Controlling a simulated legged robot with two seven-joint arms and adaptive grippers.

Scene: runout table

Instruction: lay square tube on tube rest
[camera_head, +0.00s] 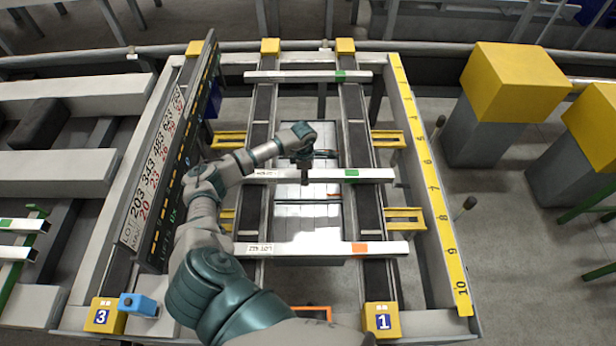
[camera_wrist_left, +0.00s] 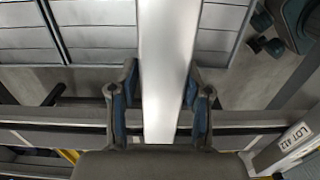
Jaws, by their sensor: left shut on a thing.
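Three pale square tubes lie crosswise over the two dark rails of the runout table. My left gripper (camera_head: 304,176) reaches down onto the middle tube (camera_head: 330,176), which has a green tag near its right end. In the left wrist view, the blue pads of the left gripper (camera_wrist_left: 162,108) sit on both sides of the tube (camera_wrist_left: 167,55). I cannot tell whether it touches the rails or is slightly raised. A green stand (camera_head: 22,268) at the left edge carries tubes and may be the tube rest. My right gripper is out of view.
The far tube (camera_head: 305,76) has a green tag. The near tube (camera_head: 325,249), labelled LOT 412, has an orange tag. A tall lot-number board (camera_head: 165,165) stands between the rails and the left side. A yellow numbered scale (camera_head: 432,190) runs along the right. Yellow-topped blocks (camera_head: 515,80) stand beyond it.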

